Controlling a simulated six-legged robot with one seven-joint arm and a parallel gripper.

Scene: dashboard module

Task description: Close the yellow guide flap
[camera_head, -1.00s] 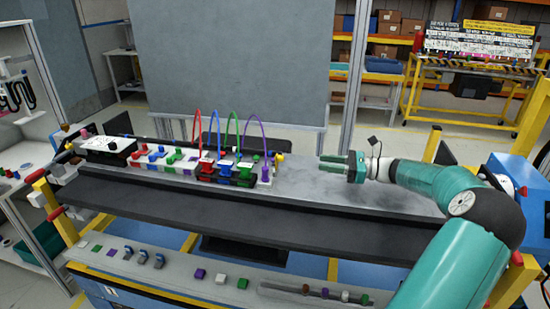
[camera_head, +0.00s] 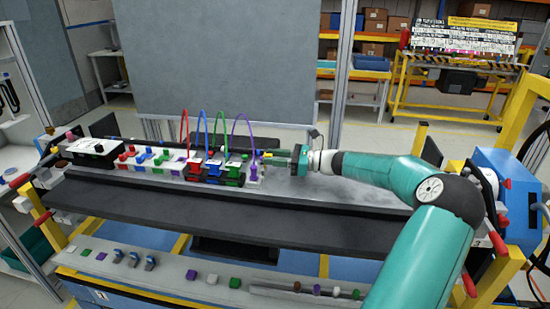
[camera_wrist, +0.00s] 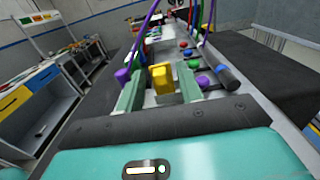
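The yellow flap (camera_wrist: 162,78) shows in the wrist view as a small upright block between the fingers of my gripper (camera_wrist: 160,86). The fingers are apart, one on each side of it; a gap shows on its left, and contact on the right cannot be told. In the head view, the yellow flap (camera_head: 257,155) is a small spot at the right end of the coloured module row, largely hidden by my gripper (camera_head: 270,158). The flap's hinge and exact angle cannot be made out.
Purple (camera_head: 242,127), green, blue and red cables arch over the module close to the left of my gripper. A dark rail (camera_head: 200,207) runs along the bench front. The grey bench top (camera_head: 350,190) right of the module is clear under my arm.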

